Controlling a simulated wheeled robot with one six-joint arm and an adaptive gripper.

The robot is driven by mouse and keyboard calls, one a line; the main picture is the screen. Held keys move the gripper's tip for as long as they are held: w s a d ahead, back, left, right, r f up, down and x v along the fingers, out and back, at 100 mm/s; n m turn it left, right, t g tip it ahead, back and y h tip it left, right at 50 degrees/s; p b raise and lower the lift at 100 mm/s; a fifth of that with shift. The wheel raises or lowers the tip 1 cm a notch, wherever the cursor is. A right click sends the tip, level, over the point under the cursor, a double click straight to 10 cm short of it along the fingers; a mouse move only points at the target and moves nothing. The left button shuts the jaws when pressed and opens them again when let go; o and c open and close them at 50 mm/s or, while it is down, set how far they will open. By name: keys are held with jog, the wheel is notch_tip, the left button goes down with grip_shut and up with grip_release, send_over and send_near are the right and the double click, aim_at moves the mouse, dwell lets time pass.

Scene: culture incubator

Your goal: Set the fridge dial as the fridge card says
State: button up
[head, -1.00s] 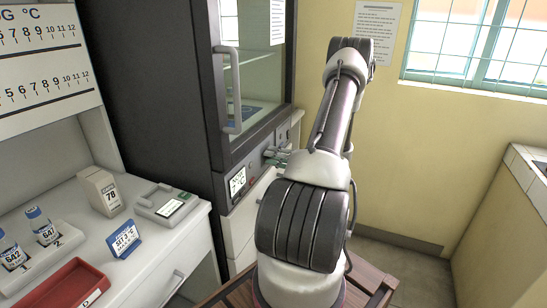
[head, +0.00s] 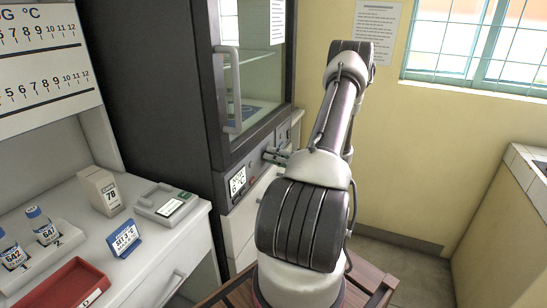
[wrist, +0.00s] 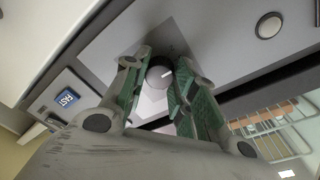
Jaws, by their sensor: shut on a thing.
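The fridge dial (wrist: 160,74) is a round dark knob with a white mark, on a grey panel in the wrist view. My gripper (wrist: 160,82) has its green fingers on either side of the dial, shut on it. In the head view my gripper (head: 276,156) is at the panel below the fridge door, and my arm partly hides it. The fridge display (head: 238,182) appears to read 6 °C. The fridge card (head: 124,238) is blue, stands on the white counter at the left and reads SET 3 °C, with a smaller line below.
The fridge (head: 150,80) is tall and dark, with a glass door and a pale handle (head: 232,90). A red tray (head: 68,290), labelled vials (head: 43,226), a box marked 78 (head: 100,190) and a small device (head: 165,203) are on the counter. Another round knob (wrist: 269,25) shows in the wrist view.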

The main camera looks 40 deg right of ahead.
jog(key=shift+f, duration=0.15)
jog(key=o, duration=1)
jog(key=shift+o, duration=0.2)
jog(key=v, duration=1.2)
